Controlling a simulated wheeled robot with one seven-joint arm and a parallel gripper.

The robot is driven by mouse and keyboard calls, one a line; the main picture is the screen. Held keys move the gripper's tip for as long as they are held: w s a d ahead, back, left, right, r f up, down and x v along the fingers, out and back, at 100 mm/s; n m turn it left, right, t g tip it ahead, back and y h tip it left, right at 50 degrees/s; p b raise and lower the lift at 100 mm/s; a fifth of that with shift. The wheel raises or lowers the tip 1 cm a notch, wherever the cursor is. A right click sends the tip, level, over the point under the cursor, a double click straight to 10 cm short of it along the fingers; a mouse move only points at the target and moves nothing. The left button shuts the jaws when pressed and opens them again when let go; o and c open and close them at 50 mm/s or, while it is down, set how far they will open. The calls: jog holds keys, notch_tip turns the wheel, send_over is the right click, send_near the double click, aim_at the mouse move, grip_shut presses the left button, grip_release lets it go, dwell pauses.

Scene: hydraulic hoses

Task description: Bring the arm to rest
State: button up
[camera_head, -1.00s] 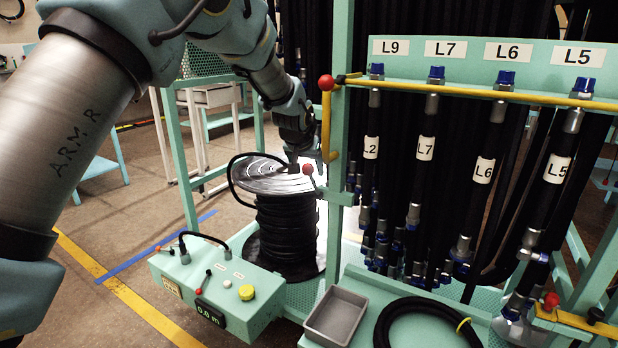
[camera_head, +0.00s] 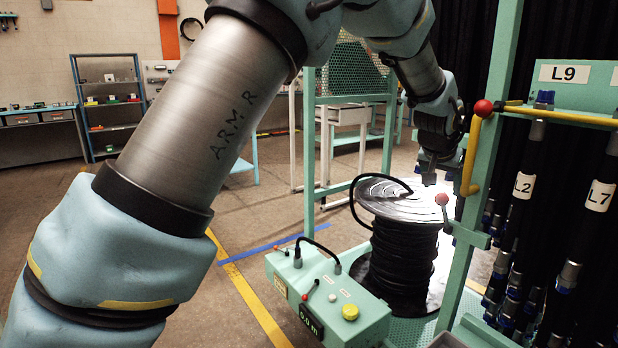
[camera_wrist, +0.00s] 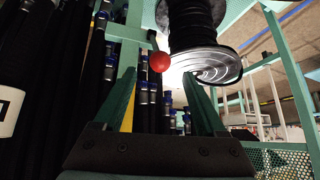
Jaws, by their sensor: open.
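My arm reaches across the head view from the lower left to the upper right and bends down. My gripper (camera_head: 430,180) hangs at its end, over or in front of the right side of the black hose reel (camera_head: 402,250), near a red ball knob (camera_head: 442,199). In the wrist view my gripper (camera_wrist: 160,80) is open, its two green fingers spread with nothing held between them. The red ball knob (camera_wrist: 159,62) shows beyond the fingertips, with the hose reel (camera_wrist: 212,64) behind it. I cannot tell how far the knob is from the fingers.
A green rack post (camera_head: 487,150) with a yellow handle (camera_head: 470,160) stands close to the right of my gripper. Hanging hoses labelled L2 (camera_head: 524,186) and L7 (camera_head: 600,195) are further right. A green control box (camera_head: 330,295) sits below. Open floor lies left.

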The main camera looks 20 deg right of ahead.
jog(key=w+a+f+n+y, duration=0.15)
jog(key=w+a, duration=0.25)
jog(key=a, duration=0.7)
jog(key=w+a+f+n+y, duration=0.15)
jog(key=w+a, duration=0.25)
jog(key=a, duration=0.6)
jog(key=w+a+n+y, duration=0.15)
jog(key=w+a, duration=0.25)
jog(key=a, duration=0.7)
jog(key=s+a+f+n+g, duration=0.1)
jog(key=s+a, duration=0.3)
jog(key=a, duration=0.5)
jog(key=s+a+f+n+y, duration=0.1)
jog(key=s+a+f+n, duration=0.1)
jog(key=a, duration=0.7)
jog(key=s+a+f+n+g+p, duration=0.1)
jog(key=s+a+n, duration=0.2)
jog(key=s+a, duration=0.4)
jog(key=a, duration=0.2)
jog(key=shift+a+f+g+y, duration=0.3)
jog(key=shift+a+y, duration=0.05)
jog(key=shift+a, duration=0.05)
